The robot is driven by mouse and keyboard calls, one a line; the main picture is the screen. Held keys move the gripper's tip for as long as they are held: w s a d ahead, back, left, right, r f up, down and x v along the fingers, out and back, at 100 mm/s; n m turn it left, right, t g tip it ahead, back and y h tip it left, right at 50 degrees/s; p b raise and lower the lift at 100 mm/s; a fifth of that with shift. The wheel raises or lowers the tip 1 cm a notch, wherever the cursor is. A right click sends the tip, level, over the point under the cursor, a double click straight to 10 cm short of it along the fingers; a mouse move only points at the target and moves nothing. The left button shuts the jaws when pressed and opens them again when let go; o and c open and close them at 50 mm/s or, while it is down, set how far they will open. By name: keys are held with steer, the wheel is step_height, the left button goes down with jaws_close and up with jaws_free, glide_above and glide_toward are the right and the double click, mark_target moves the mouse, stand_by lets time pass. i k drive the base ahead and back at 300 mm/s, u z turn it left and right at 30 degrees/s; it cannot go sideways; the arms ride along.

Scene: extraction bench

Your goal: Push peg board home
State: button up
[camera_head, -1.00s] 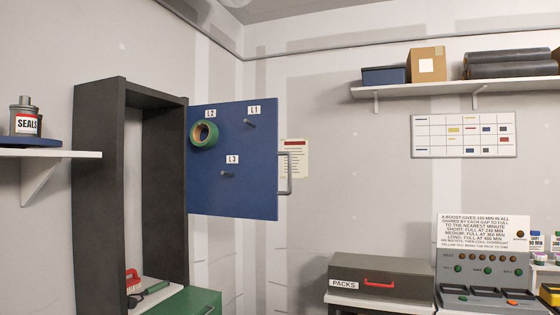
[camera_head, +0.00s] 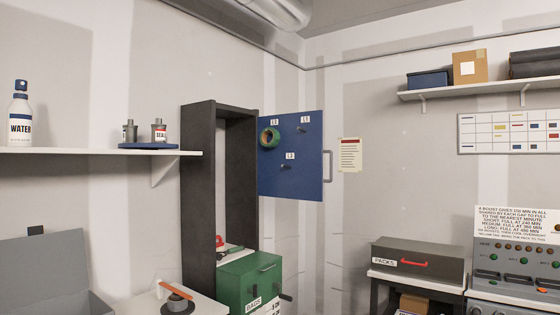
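The blue peg board (camera_head: 305,172) is a flat panel standing out from the right side of a tall dark open cabinet frame (camera_head: 198,190). It has pegs with small white labels. A green tape ring (camera_head: 264,138) hangs on the upper left peg, and the other two pegs look bare. A grey handle (camera_head: 327,166) is on the board's right edge. The cabinet's opening is uncovered. A grey arm part of mine appears at the top; my gripper is not in view.
A green box (camera_head: 240,283) stands at the cabinet's foot. A wall shelf (camera_head: 95,151) with a water bottle (camera_head: 20,115) is at left. A grey PACKS case (camera_head: 418,259) and a control panel (camera_head: 515,262) are at right.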

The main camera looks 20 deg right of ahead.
mark_target(292, 169)
steer(key=z, duration=1.2)
steer(key=i, duration=1.5)
steer(key=u, duration=0.6)
